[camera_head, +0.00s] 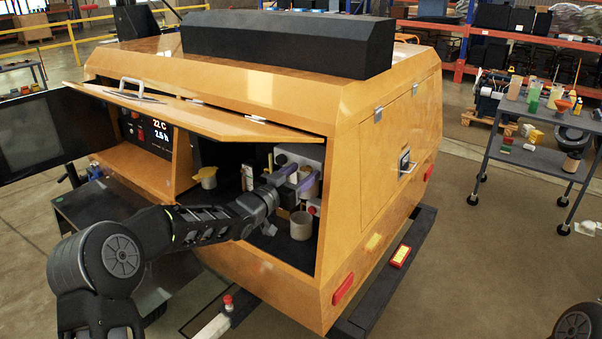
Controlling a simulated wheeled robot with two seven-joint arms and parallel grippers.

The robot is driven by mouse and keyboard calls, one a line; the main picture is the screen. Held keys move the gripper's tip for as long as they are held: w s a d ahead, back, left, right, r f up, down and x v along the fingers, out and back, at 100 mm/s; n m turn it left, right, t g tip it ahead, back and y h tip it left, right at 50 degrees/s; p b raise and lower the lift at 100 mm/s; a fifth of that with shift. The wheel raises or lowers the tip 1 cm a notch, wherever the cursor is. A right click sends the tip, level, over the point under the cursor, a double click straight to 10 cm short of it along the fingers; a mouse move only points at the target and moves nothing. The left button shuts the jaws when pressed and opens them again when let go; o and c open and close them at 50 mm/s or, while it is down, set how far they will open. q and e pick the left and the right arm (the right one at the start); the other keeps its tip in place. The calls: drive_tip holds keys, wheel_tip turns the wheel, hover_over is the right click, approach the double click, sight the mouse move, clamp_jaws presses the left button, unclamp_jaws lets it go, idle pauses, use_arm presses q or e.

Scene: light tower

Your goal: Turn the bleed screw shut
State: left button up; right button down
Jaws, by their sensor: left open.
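The yellow-orange light tower housing (340,200) has its side hatch open, and the compartment behind it shows. My left arm reaches in from the left. My left gripper (297,179) is open, with its purple-grey fingers in front of a pale grey unit (312,153) on the compartment's right side. A pale cylindrical bowl (312,187) sits right by the fingers; I cannot tell whether they touch it. I cannot make out the bleed screw clearly. A small red part (312,210) shows below the bowl. A light cup (301,225) stands under it. My right gripper is out of view.
The raised hatch door (200,112) hangs over the opening, above my arm. A tan cup (207,177) is in the compartment at the left. A display panel (150,132) is further left. A grey cart (530,150) with bottles stands at the far right.

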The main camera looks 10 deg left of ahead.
use_arm(q)
drive_tip(key=shift+c, duration=0.5)
clamp_jaws()
drive_tip(key=shift+n, duration=0.5)
drive_tip(key=n+p, duration=0.1)
drive_tip(key=n, duration=0.2)
drive_tip(key=n+p, duration=0.1)
drive_tip(key=n, duration=0.4)
drive_tip(key=n+p, duration=0.1)
drive_tip(key=n, duration=0.3)
drive_tip(key=shift+n, duration=0.3)
drive_tip(key=n, duration=0.4)
drive_tip(key=shift+p, duration=0.35)
drive_tip(key=shift+n, duration=0.3)
